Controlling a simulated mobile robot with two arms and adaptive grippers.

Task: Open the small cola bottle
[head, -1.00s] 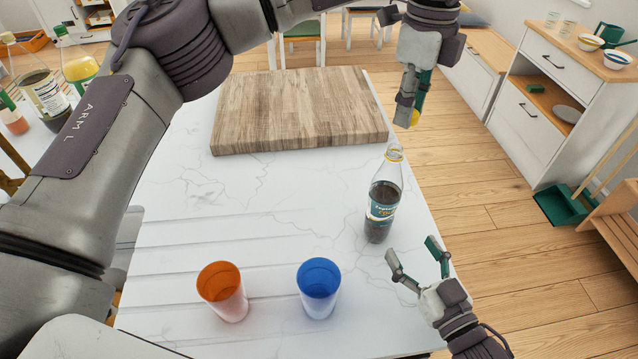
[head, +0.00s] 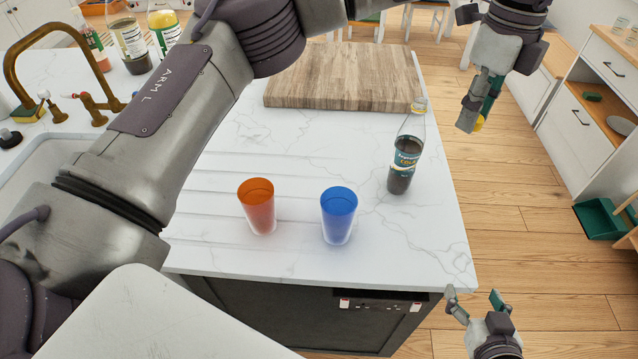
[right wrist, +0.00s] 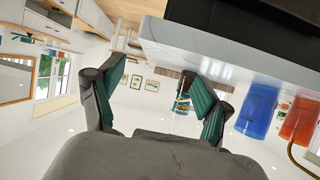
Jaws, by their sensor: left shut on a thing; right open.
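The small cola bottle (head: 404,160) stands upright on the counter near its right edge, with dark liquid below a bare-looking neck. It also shows in the right wrist view (right wrist: 182,104), partly hidden by a finger. My left gripper (head: 474,112) is shut on a small yellow thing (head: 479,124), apparently the cap, to the right of the bottle and apart from it. My right gripper (head: 476,303) is open and empty off the counter's front right corner, away from the bottle. Its spread fingers show in the right wrist view (right wrist: 160,95).
A blue cup (head: 339,216) and an orange cup (head: 257,208) stand left of the bottle on the counter (head: 400,240). A wooden board (head: 345,90) lies behind. Bottles stand by the sink at far left.

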